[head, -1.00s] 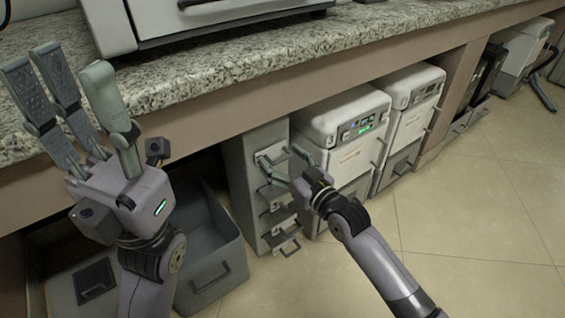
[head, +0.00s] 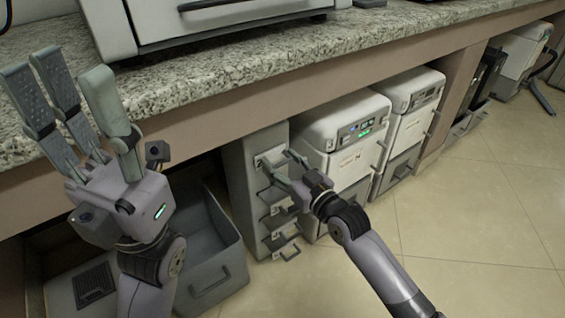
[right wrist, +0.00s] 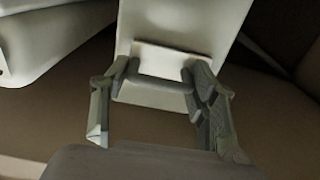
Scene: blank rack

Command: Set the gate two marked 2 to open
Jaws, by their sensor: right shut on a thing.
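The grey rack (head: 243,165) stands under the counter with several gates and dark handles stacked down its front. A pale label plate (head: 261,159) sits by the top gate; its mark is too small to read surely. My right gripper (head: 279,164) is at this upper gate. In the right wrist view, its fingers (right wrist: 158,95) are shut on a grey handle bar (right wrist: 160,84) below a blank-looking white plate (right wrist: 168,60). I cannot tell the gate's number there. My left gripper (head: 70,95) is open and empty, raised at the left, away from the rack.
White machines (head: 345,125) stand right of the rack. A grey open bin (head: 205,245) is on the floor to its left. The granite counter (head: 220,70) overhangs above. The tiled floor (head: 470,220) at the right is clear.

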